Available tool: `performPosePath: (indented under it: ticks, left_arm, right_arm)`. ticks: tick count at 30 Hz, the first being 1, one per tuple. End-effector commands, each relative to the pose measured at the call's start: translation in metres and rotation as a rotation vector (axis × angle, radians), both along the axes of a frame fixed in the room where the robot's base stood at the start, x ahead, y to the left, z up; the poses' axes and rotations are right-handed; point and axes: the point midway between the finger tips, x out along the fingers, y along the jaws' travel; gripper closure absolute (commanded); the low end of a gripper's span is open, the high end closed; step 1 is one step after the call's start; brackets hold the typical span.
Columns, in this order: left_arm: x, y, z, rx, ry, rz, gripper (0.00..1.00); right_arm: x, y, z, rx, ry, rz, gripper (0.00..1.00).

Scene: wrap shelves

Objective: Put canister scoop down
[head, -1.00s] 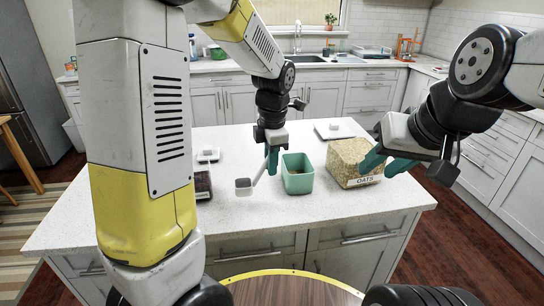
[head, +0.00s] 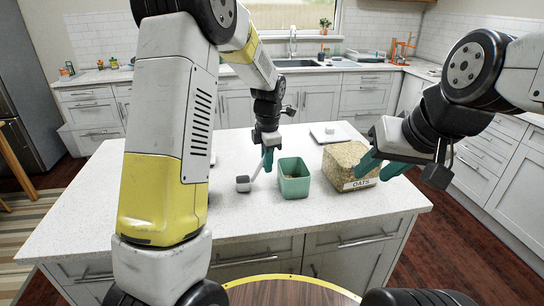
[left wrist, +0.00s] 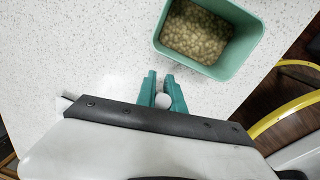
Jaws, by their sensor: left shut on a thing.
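The scoop (head: 243,184) has a small grey-white cup and a light handle slanting up to the right. My left gripper (head: 267,160) is shut on the handle, just left of the green container (head: 295,187). In the left wrist view, the pale round handle end (left wrist: 162,101) shows between the teal fingertips; the cup is hidden there. The cup is near the counter top, but I cannot tell whether it touches. The clear oats canister (head: 345,160), labelled "OATS", stands open and full. My right gripper (head: 384,168) is open at its right side, fingers apart.
The green container holds round beige pieces, seen in the left wrist view (left wrist: 200,35). A flat lid (head: 332,132) with a white knob lies behind the oats. The white island counter (head: 280,217) is clear in front. My left arm covers part of its left side.

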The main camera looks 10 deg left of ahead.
Motion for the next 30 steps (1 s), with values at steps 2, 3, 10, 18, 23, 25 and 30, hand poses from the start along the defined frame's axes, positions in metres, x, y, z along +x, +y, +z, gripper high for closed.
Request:
performPosePath:
  ticks: [2,3,10,18,23,25,30]
  left_arm:
    - [0.000,0.000,0.000,0.000,0.000,0.000,1.00]
    - [0.000,0.000,-0.001,0.000,0.000,0.000,1.00]
    - [0.000,0.000,-0.003,0.000,0.000,0.000,0.66]
    - [0.000,0.000,-0.002,0.000,0.000,0.000,0.66]
    - [0.000,-0.001,0.013,0.000,-0.004,-0.001,0.66]
    - [-0.002,-0.002,0.025,0.000,-0.004,-0.001,0.66]
    - [-0.005,-0.003,0.063,-0.001,-0.004,0.000,0.66]
  right_arm:
    - [0.000,0.000,0.000,0.000,0.000,0.000,0.64]
    - [0.000,0.000,0.000,0.000,0.000,0.000,0.64]
    - [0.000,0.000,0.000,0.000,0.000,0.000,0.64]
    - [0.000,0.000,0.000,0.000,0.000,0.000,0.64]
    - [0.000,0.000,0.000,0.000,0.000,0.000,0.64]
    - [0.000,0.000,0.000,0.000,0.000,0.000,0.64]
    - [0.000,0.000,0.000,0.000,0.000,0.000,0.64]
